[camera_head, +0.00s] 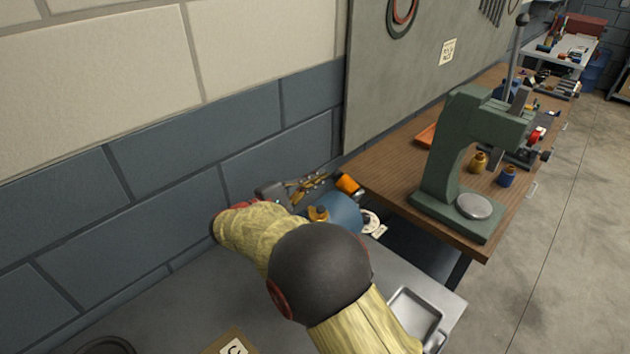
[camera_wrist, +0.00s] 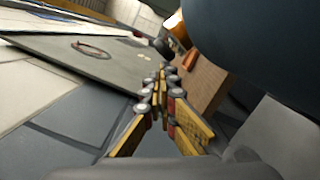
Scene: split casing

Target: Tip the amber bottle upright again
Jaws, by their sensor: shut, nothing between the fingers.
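An amber-orange cylinder with dark ends (camera_head: 348,184) lies tilted on its side just right of my fingertips in the head view; I take it for the amber bottle. An amber patch (camera_wrist: 178,29) shows at the top of the wrist view, partly cut off by a large dark shape; I cannot tell whether it is the same thing. My gripper (camera_head: 322,178) is shut and empty, its yellow fingers together, beside the cylinder with a small gap seen from the head. It also shows in the wrist view (camera_wrist: 163,78).
A blue cylinder (camera_head: 342,213) with a brass-coloured part (camera_head: 318,213) stands close below my fingers. A metal tray (camera_head: 412,310) sits at the grey bench's front right.

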